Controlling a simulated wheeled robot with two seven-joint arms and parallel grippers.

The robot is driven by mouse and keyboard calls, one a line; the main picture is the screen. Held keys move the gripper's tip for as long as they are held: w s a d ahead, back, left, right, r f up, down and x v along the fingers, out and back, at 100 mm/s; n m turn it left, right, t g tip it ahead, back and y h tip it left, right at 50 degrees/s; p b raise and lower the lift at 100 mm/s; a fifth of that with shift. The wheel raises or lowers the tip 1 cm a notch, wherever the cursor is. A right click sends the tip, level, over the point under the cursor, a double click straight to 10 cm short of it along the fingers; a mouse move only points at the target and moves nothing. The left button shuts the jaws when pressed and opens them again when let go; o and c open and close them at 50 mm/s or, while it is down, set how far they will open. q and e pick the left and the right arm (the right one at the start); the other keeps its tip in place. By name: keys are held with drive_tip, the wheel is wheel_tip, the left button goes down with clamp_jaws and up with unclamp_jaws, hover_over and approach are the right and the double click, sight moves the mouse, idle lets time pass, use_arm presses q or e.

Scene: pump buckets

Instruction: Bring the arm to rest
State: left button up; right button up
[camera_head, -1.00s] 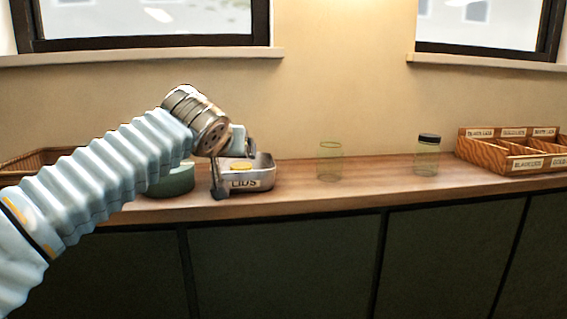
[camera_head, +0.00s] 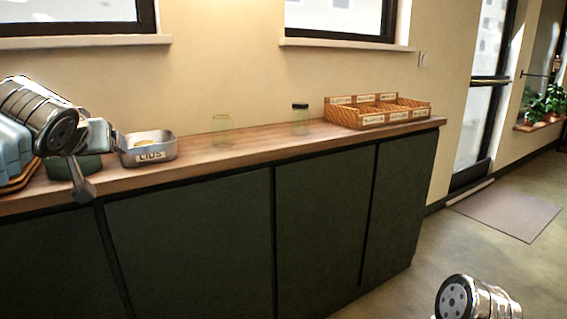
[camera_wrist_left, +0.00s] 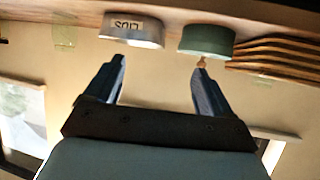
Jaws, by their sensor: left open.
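My left gripper (camera_head: 88,178) is at the left of the head view, in front of the counter's front edge and left of the lids bin. In the left wrist view its two fingers (camera_wrist_left: 160,66) are spread apart with nothing between them. That view is upside down and shows the lids bin (camera_wrist_left: 130,30) and a green round container (camera_wrist_left: 207,40) beyond the fingertips. No contact with either shows. A metal joint of my right arm (camera_head: 476,300) is at the lower right of the head view. The right gripper's fingers are out of frame.
Open floor (camera_head: 420,255) and a mat (camera_head: 508,210) lie to the right.

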use_arm(q)
drive_tip(key=w+d+f+m+g+h, duration=0.2)
drive_tip(key=d+f, duration=0.3)
drive_tip(key=f, duration=0.8)
drive_tip(key=w+d+f+m+g+h, duration=0.1)
drive_tip(key=w+d+f+g+h, duration=0.15)
drive_tip(key=d+f, duration=0.7)
drive_tip(key=w+d+f+m+g+h, duration=0.1)
drive_tip(key=w+f+m+h, duration=0.15)
drive_tip(key=f, duration=1.45)
drive_tip(key=s+d+f+n+g+h, duration=0.1)
drive_tip(key=s+d+f, duration=0.25)
drive_tip(key=f, duration=0.45)
drive_tip(key=s+d+f+n+g, duration=0.1)
drive_tip(key=s+d+f+g, duration=0.1)
drive_tip(key=s+f, duration=0.5)
drive_tip(key=s+d+f+n+g, duration=0.1)
drive_tip(key=s+d+f+g, duration=0.1)
drive_tip(key=s+f, duration=1.3)
drive_tip(key=shift+s+d+f+g, duration=0.2)
drive_tip(key=shift+s+g, duration=0.35)
drive_tip(key=shift+s, duration=0.65)
